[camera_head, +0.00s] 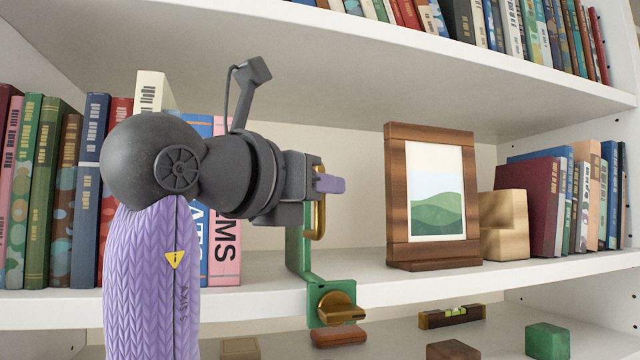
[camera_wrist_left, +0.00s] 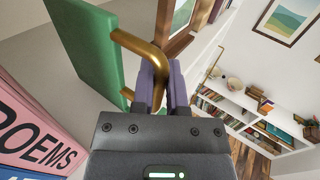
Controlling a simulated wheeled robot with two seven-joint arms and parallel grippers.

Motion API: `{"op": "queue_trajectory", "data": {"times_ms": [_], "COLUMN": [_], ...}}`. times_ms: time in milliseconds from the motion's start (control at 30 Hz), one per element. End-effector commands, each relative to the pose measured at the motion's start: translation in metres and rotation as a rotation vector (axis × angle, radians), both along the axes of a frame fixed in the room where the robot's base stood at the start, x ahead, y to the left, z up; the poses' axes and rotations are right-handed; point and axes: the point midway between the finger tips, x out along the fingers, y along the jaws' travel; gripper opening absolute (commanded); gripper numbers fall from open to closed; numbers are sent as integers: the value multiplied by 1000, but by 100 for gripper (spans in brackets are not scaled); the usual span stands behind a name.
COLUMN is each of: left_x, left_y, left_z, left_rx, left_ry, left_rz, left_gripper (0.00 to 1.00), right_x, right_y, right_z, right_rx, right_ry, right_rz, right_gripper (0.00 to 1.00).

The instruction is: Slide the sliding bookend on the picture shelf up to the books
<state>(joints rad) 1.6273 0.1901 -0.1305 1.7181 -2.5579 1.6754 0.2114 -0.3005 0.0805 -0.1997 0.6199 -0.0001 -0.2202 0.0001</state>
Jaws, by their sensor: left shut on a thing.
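The sliding bookend (camera_head: 298,242) is a green upright plate on the middle shelf, with a brass handle (camera_head: 321,222) and a brass knob (camera_head: 337,304) at the shelf's front edge. In the left wrist view the green plate (camera_wrist_left: 85,50) stands upright beside the handle (camera_wrist_left: 140,46). My left gripper (camera_head: 329,184) is shut on the handle; its purple fingers (camera_wrist_left: 165,88) close around the bar. The row of books ends in a pink book (camera_head: 228,258) left of the bookend, with bare shelf between them. My arm hides some books. My right gripper is not in view.
A wooden picture frame (camera_head: 397,200) stands right of the bookend, then a wooden block (camera_head: 503,225) and leaning books (camera_head: 545,200). A shelf (camera_head: 330,50) spans above. Small blocks and a level (camera_head: 452,315) lie below.

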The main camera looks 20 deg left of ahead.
Motion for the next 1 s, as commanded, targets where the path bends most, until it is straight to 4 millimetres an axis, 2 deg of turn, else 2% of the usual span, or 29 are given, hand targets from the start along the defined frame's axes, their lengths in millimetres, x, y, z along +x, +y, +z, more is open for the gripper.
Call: {"op": "queue_trajectory", "data": {"times_ms": [600, 667, 900, 1000], "left_x": [-1, -4, -29, -36], "left_y": [1, 7, 46, 54], "left_z": [1, 0, 0, 0], "left_rx": [-2, -2, -4, -3], "left_ry": [-4, -5, -4, -4], "left_rz": [1, 3, 6, 2], "left_gripper": [0, 0, 0, 0], "right_x": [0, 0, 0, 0], "right_y": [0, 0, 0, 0], "right_z": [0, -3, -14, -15], "right_rx": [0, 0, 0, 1], "right_ry": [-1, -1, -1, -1], "right_rz": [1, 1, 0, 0], "right_gripper": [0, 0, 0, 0]}}
